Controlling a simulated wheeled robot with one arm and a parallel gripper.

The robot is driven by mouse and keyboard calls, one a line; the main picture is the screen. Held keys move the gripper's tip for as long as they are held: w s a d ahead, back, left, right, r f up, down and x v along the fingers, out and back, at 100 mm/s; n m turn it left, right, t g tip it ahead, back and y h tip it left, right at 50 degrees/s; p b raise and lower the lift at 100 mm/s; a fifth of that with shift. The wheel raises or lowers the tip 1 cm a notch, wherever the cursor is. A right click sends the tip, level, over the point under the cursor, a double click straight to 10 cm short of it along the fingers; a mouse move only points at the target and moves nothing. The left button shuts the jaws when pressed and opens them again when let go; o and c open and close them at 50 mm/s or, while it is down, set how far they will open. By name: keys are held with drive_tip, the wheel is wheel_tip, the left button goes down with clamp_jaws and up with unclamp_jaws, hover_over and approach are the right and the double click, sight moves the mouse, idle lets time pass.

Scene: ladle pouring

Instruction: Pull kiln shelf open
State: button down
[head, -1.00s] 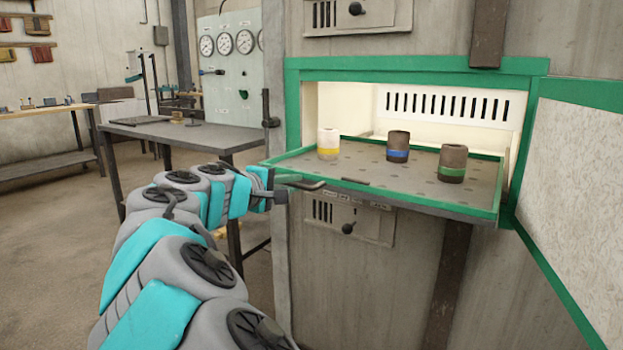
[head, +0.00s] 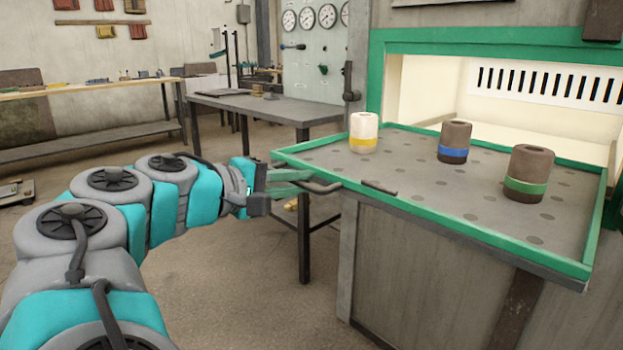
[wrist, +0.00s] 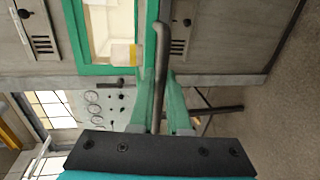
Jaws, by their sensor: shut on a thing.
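The kiln shelf (head: 400,185) is a grey perforated tray with a green rim, slid well out of the lit kiln opening (head: 425,92). A dark bar handle (head: 320,187) is on its front edge. My gripper (head: 300,182) is shut on this handle at its left part. In the wrist view my green fingers (wrist: 158,100) stand on both sides of the handle (wrist: 161,50). On the shelf stand three upright cylinders: white with a yellow band (head: 363,132), brown with a blue band (head: 454,141), and brown with a green band (head: 528,173).
A grey metal table (head: 265,107) stands behind my gripper, left of the kiln. A gauge panel (head: 312,50) is on the wall behind it. A wooden bench (head: 90,87) runs along the far left. The floor (head: 250,280) below my arm is clear.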

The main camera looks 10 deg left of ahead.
drive_tip(key=shift+s+a, duration=0.1)
drive_tip(key=shift+a, duration=0.05)
drive_tip(key=c, duration=0.9)
unclamp_jaws()
drive_tip(key=v, duration=0.7)
drive_tip(key=shift+s+a, duration=0.25)
drive_tip(key=shift+s, duration=0.1)
